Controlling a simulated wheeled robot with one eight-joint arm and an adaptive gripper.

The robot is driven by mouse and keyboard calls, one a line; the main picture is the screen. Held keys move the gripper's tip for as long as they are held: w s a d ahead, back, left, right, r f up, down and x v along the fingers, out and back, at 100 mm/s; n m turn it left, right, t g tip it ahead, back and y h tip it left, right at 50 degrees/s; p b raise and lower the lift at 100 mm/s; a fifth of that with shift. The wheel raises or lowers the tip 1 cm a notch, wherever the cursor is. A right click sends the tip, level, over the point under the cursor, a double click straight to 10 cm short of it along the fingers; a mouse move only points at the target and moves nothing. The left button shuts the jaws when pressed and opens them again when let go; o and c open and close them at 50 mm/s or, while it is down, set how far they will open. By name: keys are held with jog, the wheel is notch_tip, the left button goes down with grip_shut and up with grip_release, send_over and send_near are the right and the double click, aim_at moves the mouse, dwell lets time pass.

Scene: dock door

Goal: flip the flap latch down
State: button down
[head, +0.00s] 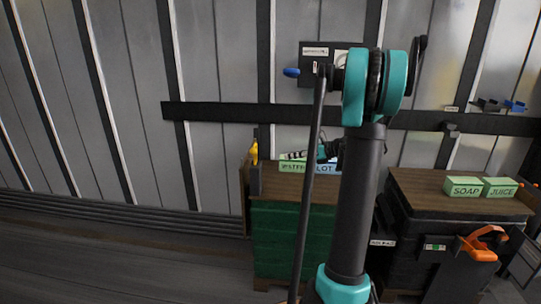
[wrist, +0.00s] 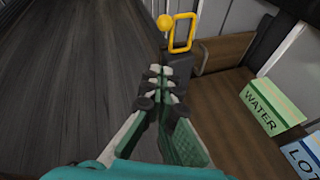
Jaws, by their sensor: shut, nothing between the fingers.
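A yellow piece (head: 254,152) stands upright on a dark post (head: 256,178) at the left end of the wooden-topped green stand. In the wrist view it shows as a yellow loop with a round knob (wrist: 181,34) on a dark mount (wrist: 179,70). No readable label confirms that this is the flap latch. My gripper (head: 284,156) points left toward it, partly hidden behind my arm in the head view. In the wrist view my gripper (wrist: 160,72) is shut and empty, its tips close to the mount and below the loop. Contact cannot be told.
WATER (wrist: 269,107) and LOT (wrist: 303,155) boxes stand on the wooden top (wrist: 215,92) beside my gripper. SOAP (head: 465,187) and JUICE (head: 499,187) boxes, an orange handle (head: 482,244) and a blue-tipped lever (head: 291,72) are farther off. The left floor is clear.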

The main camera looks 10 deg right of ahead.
jog(key=w+r+x, duration=0.1)
jog(key=r+x, duration=0.1)
jog(key=x, duration=1)
jog(key=shift+a+r, duration=0.15)
jog(key=shift+a, duration=0.3)
